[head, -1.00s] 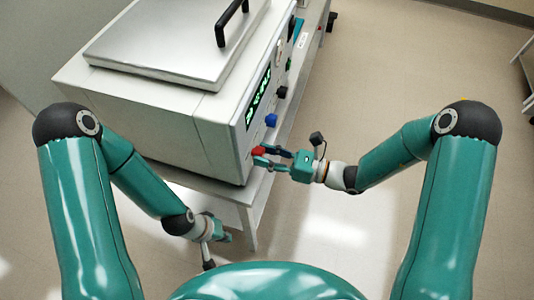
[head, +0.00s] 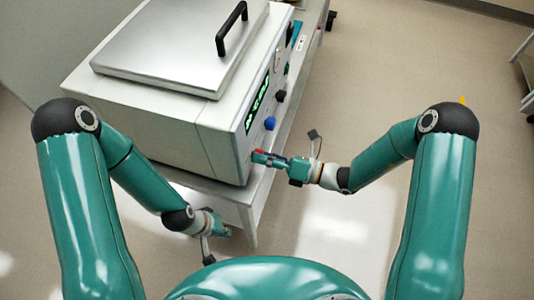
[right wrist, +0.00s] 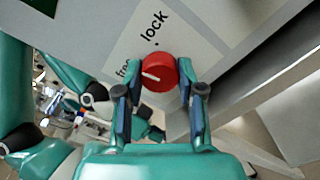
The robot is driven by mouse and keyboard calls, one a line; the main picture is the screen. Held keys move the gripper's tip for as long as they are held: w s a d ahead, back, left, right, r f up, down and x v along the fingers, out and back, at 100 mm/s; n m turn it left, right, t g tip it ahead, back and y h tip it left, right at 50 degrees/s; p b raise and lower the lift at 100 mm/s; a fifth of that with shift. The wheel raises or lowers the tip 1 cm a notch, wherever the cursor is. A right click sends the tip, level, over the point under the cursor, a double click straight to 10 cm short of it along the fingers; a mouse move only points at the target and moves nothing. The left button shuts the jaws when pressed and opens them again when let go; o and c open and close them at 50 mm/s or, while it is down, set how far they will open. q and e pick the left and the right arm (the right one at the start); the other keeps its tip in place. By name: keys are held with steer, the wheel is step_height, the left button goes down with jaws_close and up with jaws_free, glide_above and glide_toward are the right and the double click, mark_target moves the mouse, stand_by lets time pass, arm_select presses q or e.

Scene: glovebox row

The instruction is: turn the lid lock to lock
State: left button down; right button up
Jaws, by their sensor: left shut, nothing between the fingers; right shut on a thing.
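The lid lock is a red round knob (right wrist: 160,71) low on the machine's front panel. It also shows in the head view (head: 257,152), partly hidden by my fingers. The words "lock" and "free" are printed beside it; its white pointer line points left, towards "free" rather than "lock". My right gripper (right wrist: 159,75) is shut on the knob, one finger on each side; it shows in the head view (head: 266,158). My left gripper (head: 224,232) is shut and empty, low beside the bench leg, away from the knob.
The grey machine (head: 150,130) has a metal lid (head: 165,60) with a black handle (head: 231,28), lying flat. A blue knob (head: 270,123), a dark knob and a green display (head: 257,105) sit further along the panel. Floor to the right is clear.

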steer(key=shift+s+a+f+m+p, duration=0.1)
steer(key=shift+m+p, duration=0.8)
steer(key=shift+m, duration=1.75)
steer(key=shift+f+m+p, duration=0.1)
steer(key=shift+m+p, duration=0.8)
steer(key=shift+m, duration=1.75)
steer(key=o, duration=1.1)
steer(key=shift+o, duration=0.2)
steer(key=shift+r, duration=0.1)
